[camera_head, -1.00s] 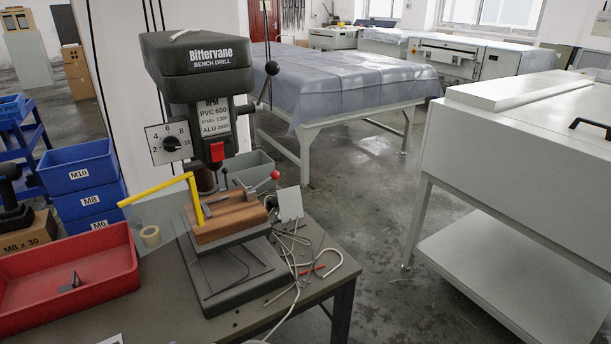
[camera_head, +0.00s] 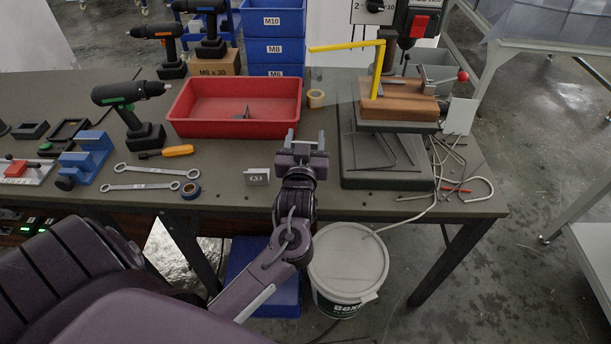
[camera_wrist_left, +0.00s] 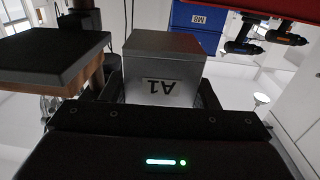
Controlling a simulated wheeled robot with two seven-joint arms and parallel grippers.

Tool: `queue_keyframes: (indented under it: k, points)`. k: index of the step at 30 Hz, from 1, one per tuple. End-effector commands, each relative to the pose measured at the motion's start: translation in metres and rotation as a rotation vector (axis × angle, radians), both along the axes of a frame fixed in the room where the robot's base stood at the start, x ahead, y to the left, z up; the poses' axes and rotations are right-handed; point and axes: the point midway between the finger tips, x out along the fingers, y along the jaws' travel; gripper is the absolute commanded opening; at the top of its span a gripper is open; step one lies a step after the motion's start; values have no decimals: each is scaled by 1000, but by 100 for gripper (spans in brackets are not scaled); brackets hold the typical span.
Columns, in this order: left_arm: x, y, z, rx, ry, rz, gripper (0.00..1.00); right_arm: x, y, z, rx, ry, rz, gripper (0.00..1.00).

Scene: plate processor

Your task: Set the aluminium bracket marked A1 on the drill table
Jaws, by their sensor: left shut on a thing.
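The aluminium bracket marked A1 (camera_wrist_left: 165,68) is between the jaws of my left gripper, its label upside down in the left wrist view. In the head view my left gripper (camera_head: 305,142) is over the front of the bench, left of the bench drill and in front of the red bin. The bracket is hard to make out there. The drill table (camera_head: 398,126) carries a brown wooden block (camera_head: 402,102), with a yellow bent arm (camera_head: 378,72) at its left. A dark slab with wood (camera_wrist_left: 50,58) shows left in the wrist view. My right gripper is not in view.
A small grey marked plate (camera_head: 257,177) stands left of my gripper. The red bin (camera_head: 232,130) holds a small dark piece. A tape roll (camera_head: 316,98) lies beside it. A white bucket (camera_head: 348,262) stands below the bench edge.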

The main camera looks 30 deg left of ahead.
Motion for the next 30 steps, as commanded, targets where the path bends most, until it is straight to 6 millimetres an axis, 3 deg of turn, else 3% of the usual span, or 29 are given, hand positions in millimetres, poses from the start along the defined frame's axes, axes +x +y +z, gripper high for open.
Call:
queue_keyframes:
  k: [6, 12, 22, 30]
  points:
    - [14, 11, -19, 3, 4, 45, 30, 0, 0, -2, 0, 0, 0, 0]
    - [14, 11, -55, 4, 3, 44, 30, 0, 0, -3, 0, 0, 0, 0]
    - [14, 11, -94, 4, 2, 44, 30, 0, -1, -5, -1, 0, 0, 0]
    - [14, 10, -103, 2, -2, 43, 30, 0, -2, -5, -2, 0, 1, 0]
